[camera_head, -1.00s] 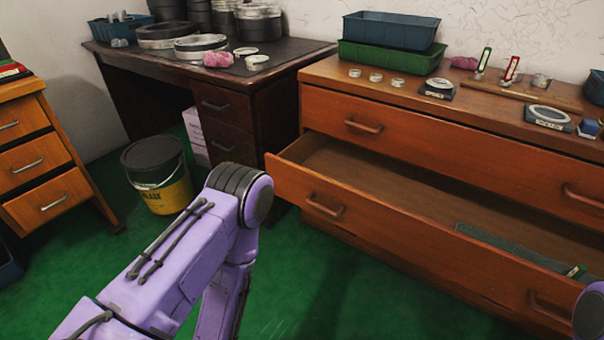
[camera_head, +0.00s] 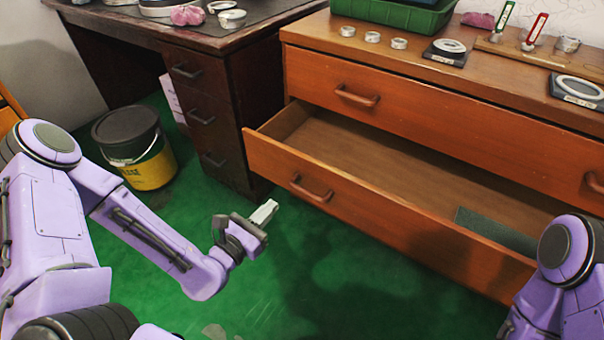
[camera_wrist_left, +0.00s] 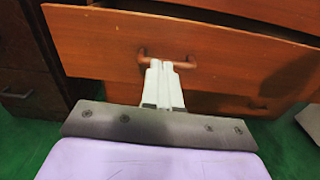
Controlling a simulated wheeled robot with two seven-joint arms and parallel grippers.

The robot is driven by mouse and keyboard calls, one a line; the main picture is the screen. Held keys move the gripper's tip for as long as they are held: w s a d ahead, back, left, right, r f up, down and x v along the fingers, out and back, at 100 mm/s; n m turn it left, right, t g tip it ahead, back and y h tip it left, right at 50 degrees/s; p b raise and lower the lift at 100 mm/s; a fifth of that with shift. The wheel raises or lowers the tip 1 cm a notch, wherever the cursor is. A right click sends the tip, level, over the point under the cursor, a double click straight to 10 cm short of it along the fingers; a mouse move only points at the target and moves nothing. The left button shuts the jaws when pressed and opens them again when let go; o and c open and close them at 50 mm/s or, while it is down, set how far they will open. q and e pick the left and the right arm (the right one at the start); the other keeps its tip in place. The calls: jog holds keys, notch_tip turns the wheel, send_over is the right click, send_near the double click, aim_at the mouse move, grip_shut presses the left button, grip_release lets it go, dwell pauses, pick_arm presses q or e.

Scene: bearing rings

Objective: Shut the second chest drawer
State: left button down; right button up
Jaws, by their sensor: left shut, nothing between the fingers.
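The second chest drawer (camera_head: 385,222) hangs open below the shut top drawer in the head view. Its wooden front has a bar handle (camera_head: 311,190) near its left end. A dark green mat-like item (camera_head: 492,232) lies inside it. My left gripper (camera_head: 265,211) is shut and empty, in front of the drawer's left part and apart from it in the head view. In the left wrist view its pale fingers (camera_wrist_left: 164,84) point at the drawer front (camera_wrist_left: 235,52) and overlap the handle (camera_wrist_left: 192,64). My right arm shows at the right edge, but its gripper does not.
A dark desk (camera_head: 245,100) stands left of the chest. A black and yellow bucket (camera_head: 150,168) stands on the green floor near it. Rings, gauges and a green bin (camera_head: 412,17) sit on the chest top. The floor before the drawer is clear.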

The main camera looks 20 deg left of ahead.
aim_at(308, 165)
pick_arm(q)
jog(key=shift+n, duration=0.3)
jog(key=x, duration=0.4)
jog(key=b+x, duration=0.1)
jog(key=x, duration=0.3)
jog(key=r+b+x, duration=0.1)
jog(key=x, duration=0.4)
jog(key=shift+d, duration=0.1)
jog(key=shift+w+d, duration=0.1)
jog(key=shift+w, duration=0.4)
